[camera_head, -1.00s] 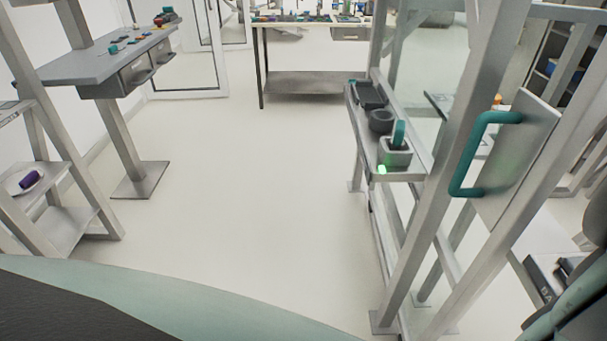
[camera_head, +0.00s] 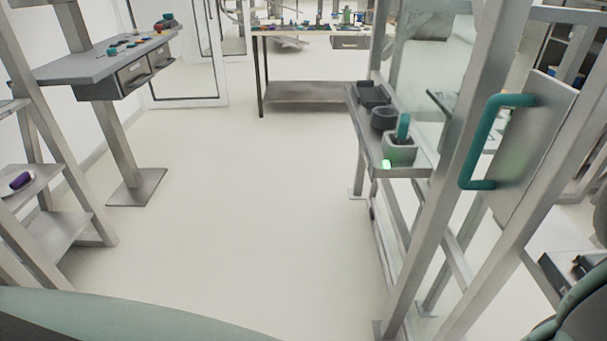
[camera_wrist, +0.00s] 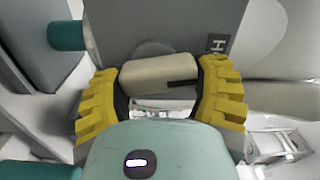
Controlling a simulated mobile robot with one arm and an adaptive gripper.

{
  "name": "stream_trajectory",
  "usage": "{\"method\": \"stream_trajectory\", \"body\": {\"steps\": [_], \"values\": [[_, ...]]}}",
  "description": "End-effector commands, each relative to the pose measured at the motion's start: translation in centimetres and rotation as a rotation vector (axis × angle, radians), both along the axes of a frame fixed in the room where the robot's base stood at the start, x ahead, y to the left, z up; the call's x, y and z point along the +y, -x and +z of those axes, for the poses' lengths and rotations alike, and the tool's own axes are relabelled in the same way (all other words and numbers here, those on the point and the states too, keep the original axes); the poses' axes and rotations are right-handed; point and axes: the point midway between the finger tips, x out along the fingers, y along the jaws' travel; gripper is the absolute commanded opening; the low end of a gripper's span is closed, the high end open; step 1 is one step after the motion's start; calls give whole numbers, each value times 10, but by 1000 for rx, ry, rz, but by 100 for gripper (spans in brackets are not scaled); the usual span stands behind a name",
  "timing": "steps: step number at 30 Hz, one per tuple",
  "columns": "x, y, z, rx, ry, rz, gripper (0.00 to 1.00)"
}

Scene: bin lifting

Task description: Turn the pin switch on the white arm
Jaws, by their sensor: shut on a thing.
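My gripper (camera_wrist: 160,84) shows in the wrist view with two yellow ribbed fingers, one on each side of a pale beige block (camera_wrist: 150,72). The fingers are shut on this block, which has a dark slot or mark at its right end. It lies against a grey surface (camera_wrist: 200,25); I cannot tell for sure that it is the pin switch's white arm. The gripper is not visible in the head view.
A grey panel (camera_head: 540,130) with a teal handle (camera_head: 470,145) stands at right in the head view, between metal posts. A shelf (camera_head: 408,172) holds dark containers and a pot. Open floor (camera_head: 240,220) fills the middle.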

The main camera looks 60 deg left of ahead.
Motion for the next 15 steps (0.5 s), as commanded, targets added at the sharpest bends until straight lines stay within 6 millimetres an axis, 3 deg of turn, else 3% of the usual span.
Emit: {"method": "stream_trajectory", "body": {"steps": [15], "values": [[-1,1,-1,-105,-153,-1,30]]}}
